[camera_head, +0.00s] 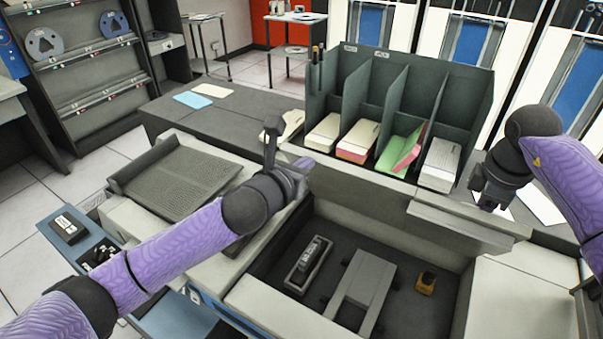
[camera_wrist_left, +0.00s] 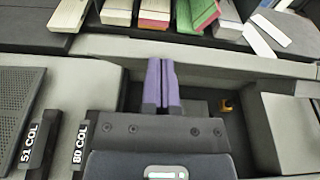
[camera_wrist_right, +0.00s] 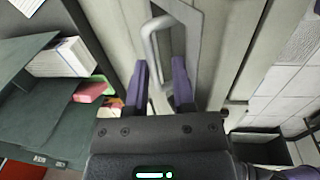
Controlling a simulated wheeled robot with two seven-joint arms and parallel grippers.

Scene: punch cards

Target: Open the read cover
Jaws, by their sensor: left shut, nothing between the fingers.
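My left gripper (camera_head: 302,167) is over the middle of the pale grey machine (camera_head: 505,285), at the back edge of its open dark bay. Its fingers are together and empty in the left wrist view (camera_wrist_left: 162,80). My right gripper (camera_head: 488,205) points down behind the machine's right part. In the right wrist view (camera_wrist_right: 162,85) its fingers are apart. A pale D-shaped handle (camera_wrist_right: 150,42) shows just beyond them, apparently not gripped. A grey ridged panel (camera_head: 182,178) lies at the machine's left; it also shows in the left wrist view (camera_wrist_left: 18,105). I cannot tell which panel is the read cover.
A green-grey card rack (camera_head: 322,100) with several card stacks stands behind the bay.

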